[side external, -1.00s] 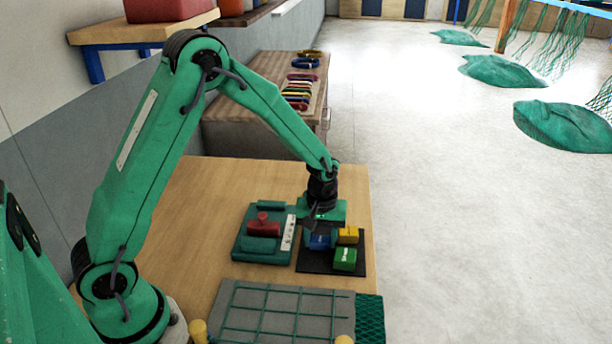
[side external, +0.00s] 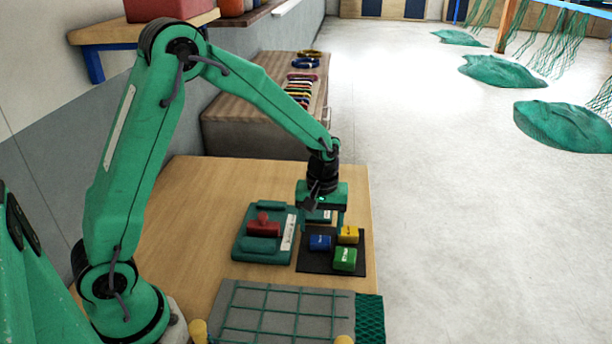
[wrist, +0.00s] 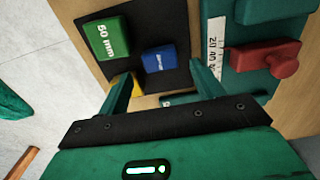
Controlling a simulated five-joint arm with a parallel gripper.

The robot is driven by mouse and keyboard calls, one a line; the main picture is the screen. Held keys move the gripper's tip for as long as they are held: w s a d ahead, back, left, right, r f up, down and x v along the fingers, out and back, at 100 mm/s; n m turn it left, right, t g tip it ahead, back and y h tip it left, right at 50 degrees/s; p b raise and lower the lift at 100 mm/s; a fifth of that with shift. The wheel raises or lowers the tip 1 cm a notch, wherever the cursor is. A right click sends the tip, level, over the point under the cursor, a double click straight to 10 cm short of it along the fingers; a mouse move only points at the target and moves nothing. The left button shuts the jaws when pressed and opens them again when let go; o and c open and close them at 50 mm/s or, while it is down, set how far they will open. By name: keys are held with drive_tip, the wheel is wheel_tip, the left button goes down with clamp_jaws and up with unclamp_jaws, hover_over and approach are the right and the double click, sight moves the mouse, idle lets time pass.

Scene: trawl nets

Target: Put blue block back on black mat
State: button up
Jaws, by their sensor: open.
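The blue block (side external: 320,242) sits on the black mat (side external: 313,264), towards its left side. A green block (side external: 345,260) and a yellow block (side external: 348,234) share the mat. My gripper (side external: 322,222) is above the far side of the mat, open and empty, apart from the blocks. In the wrist view the blue block (wrist: 159,60) lies beyond my open fingers (wrist: 155,90), beside the green block (wrist: 113,40). The yellow block (wrist: 137,86) is partly hidden there by a finger.
A teal tool with a red knob (side external: 263,226) stands just left of the mat. A grey board with a green net grid (side external: 285,310) lies at the front. The wooden table (side external: 205,210) is clear at the left and back.

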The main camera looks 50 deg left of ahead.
sight(320, 239)
wheel_tip(320, 239, up, 8)
drive_tip(key=shift+f, duration=0.25)
idle(0.6)
drive_tip(key=s+r+m+t, duration=0.2)
drive_tip(key=s+r+m, duration=0.2)
drive_tip(key=s, duration=0.6)
drive_tip(key=s+a+r+m+t, duration=0.1)
drive_tip(key=s+r+m+t, duration=0.2)
drive_tip(key=s, duration=0.7)
drive_tip(key=shift+s+a+r+m+t, duration=0.3)
drive_tip(key=shift+r+m, duration=0.7)
drive_tip(key=shift+r, duration=1.35)
drive_tip(key=shift+s+d, duration=0.1)
